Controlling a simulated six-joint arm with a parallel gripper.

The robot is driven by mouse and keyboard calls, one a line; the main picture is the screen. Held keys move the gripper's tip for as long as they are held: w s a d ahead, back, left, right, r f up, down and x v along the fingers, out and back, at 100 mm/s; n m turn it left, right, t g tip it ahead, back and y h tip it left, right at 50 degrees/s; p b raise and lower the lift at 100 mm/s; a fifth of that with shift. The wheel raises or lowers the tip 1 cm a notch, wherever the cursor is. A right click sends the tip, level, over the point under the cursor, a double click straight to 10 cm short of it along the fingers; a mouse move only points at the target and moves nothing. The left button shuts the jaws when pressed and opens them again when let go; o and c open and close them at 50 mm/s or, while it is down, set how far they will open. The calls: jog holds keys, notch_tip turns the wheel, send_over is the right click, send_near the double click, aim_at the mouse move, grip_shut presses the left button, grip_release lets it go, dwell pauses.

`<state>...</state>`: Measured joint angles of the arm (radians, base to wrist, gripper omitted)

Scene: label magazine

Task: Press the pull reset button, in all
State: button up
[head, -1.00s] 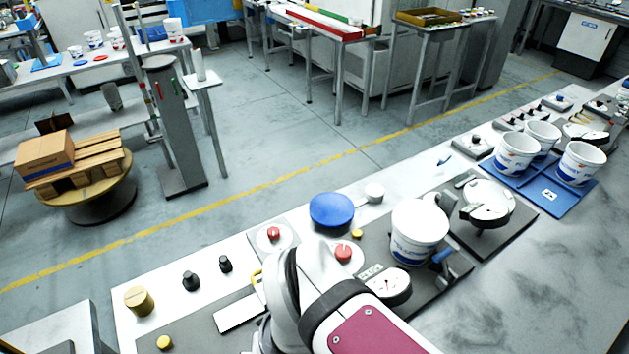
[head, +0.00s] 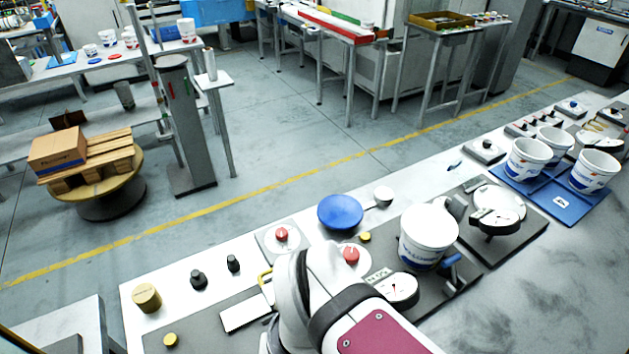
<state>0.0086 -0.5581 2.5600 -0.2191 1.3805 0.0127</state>
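Several controls stand on the long bench, and I cannot tell which is the pull reset button. One red knob (head: 281,234) sits on a round pale base. A second red knob (head: 351,256) sits just right of my arm. Two black knobs, one at the left (head: 198,278) and one beside it (head: 233,263), stand on the white bench top. A large blue dome (head: 340,211) stands at the bench's far edge. Small yellow buttons lie near the right red knob (head: 365,237) and at the front left (head: 171,340). My gripper is hidden behind my white arm.
A white bucket (head: 429,232) and a dial gauge (head: 397,289) stand right of my arm. A brass cylinder (head: 146,297) stands at the left end. Further right are a round gauge (head: 498,205) and white buckets on a blue tray (head: 561,211). Bare bench lies at the front right.

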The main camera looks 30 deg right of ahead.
grip_shut()
dwell(1.1)
